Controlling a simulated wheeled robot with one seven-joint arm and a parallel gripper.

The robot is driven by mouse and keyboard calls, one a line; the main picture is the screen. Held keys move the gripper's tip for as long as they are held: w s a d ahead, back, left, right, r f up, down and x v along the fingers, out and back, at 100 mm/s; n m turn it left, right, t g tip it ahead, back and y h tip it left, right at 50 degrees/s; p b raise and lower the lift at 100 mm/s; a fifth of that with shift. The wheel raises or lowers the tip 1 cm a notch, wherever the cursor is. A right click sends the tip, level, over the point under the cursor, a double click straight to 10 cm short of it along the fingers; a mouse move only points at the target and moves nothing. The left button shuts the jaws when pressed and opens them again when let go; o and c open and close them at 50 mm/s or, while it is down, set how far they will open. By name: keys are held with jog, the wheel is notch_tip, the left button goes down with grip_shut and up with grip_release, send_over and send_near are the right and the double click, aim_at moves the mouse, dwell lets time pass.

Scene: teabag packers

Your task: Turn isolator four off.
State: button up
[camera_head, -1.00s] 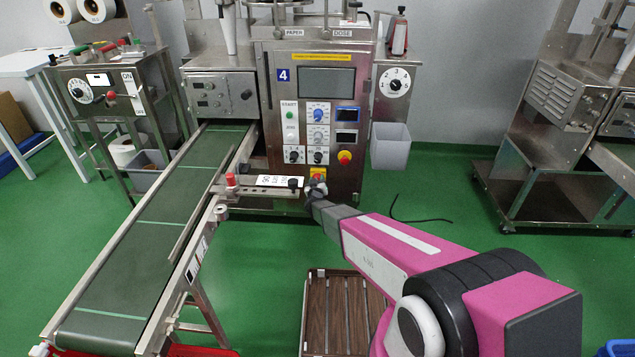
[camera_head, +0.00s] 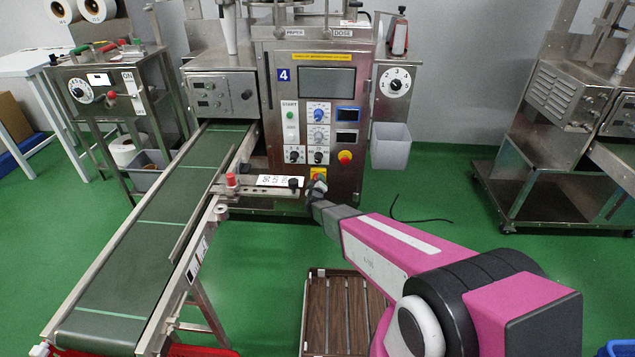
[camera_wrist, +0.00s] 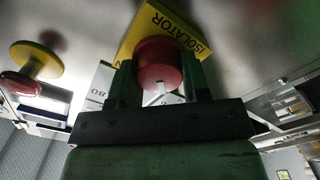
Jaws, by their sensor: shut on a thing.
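The packing machine marked 4 (camera_head: 284,74) stands in the middle of the head view. The isolator's red knob (camera_wrist: 160,62) sits on a yellow plate (camera_wrist: 165,22) lettered ISOLATOR in the wrist view.
A red stop button on a yellow base (camera_head: 345,157) is just up and right of the isolator, close to my gripper. The conveyor (camera_head: 160,220) and its steel bracket (camera_head: 265,188) lie to the left. A slatted wooden tray (camera_head: 340,310) is below my arm.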

jog(key=o, duration=0.9)
jog(key=s, duration=1.1)
jog(key=shift+a, duration=0.2)
jog(key=shift+w, duration=0.1)
